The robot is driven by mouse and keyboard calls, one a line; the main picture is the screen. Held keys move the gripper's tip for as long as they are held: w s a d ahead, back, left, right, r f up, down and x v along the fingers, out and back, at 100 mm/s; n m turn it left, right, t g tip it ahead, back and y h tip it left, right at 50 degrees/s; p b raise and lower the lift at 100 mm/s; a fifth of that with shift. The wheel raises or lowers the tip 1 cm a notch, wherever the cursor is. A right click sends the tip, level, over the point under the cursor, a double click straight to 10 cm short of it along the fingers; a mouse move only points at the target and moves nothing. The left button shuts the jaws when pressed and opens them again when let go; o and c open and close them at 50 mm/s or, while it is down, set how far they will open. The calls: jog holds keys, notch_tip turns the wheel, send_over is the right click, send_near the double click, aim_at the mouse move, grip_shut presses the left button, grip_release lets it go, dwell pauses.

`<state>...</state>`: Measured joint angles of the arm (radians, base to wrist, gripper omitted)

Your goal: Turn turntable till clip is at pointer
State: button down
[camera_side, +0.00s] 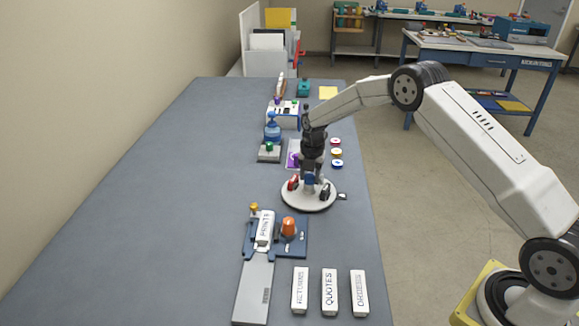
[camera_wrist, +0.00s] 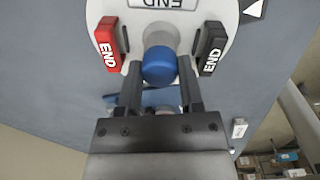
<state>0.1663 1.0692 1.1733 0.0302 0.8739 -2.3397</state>
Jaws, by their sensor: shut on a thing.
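The round white turntable (camera_side: 302,204) stands near the right edge of the grey bench; its plate also shows in the wrist view (camera_wrist: 190,14). In the wrist view a red END piece (camera_wrist: 106,43) sits at the plate's left and a black END piece (camera_wrist: 212,47) at its right; I cannot tell which is the clip. A white END label (camera_wrist: 165,3) is cut off at the top. The pointer, a white triangle on black (camera_wrist: 255,8), lies beyond the upper right rim. My gripper (camera_wrist: 159,82) is shut on the blue knob (camera_wrist: 160,64) at the plate's centre.
A blue fixture (camera_side: 296,247) with an orange dome and a white PRINTS block stands in front of the turntable. White labelled blocks (camera_side: 330,292) lie nearer. Coloured discs (camera_side: 337,152) and a purple-marked card lie behind. The bench's left side is clear.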

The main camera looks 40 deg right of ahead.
aim_at(311, 176)
jog(key=shift+n, duration=2.1)
jog(key=shift+c, duration=1.2)
grip_release()
jog(key=shift+r, duration=0.1)
jog(key=shift+d+r, duration=0.15)
jog(key=shift+r, duration=3.7)
jog(key=shift+s, duration=0.1)
